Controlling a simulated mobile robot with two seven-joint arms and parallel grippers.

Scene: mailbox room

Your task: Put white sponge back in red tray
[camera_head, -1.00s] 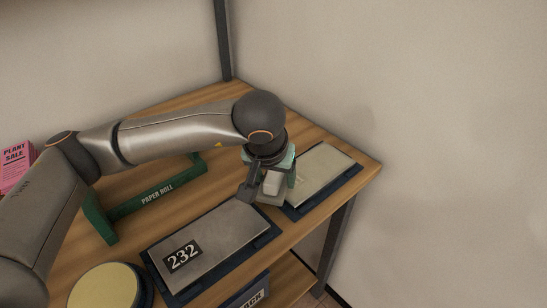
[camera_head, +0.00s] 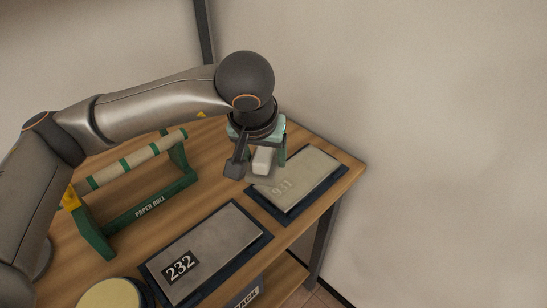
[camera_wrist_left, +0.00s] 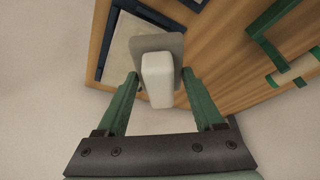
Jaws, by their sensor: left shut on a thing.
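The white sponge (camera_head: 263,160) is a small pale block between the green fingers of my left gripper (camera_head: 260,165), above the back right part of the wooden table. In the left wrist view the sponge (camera_wrist_left: 158,82) sits between the fingertips, and my left gripper (camera_wrist_left: 160,74) is shut on it. A flat grey plate (camera_wrist_left: 156,43) shows behind the sponge; I cannot tell whether they are joined. The red tray is not in view. My right gripper is not in view.
A dark-framed panel marked 232 (camera_head: 222,246) and a second panel marked 931 (camera_head: 308,178) lie on the table (camera_head: 208,208). A green paper roll holder (camera_head: 150,208) stands at left. A round yellowish-topped thing (camera_head: 108,296) is at front left. A wall bounds the right.

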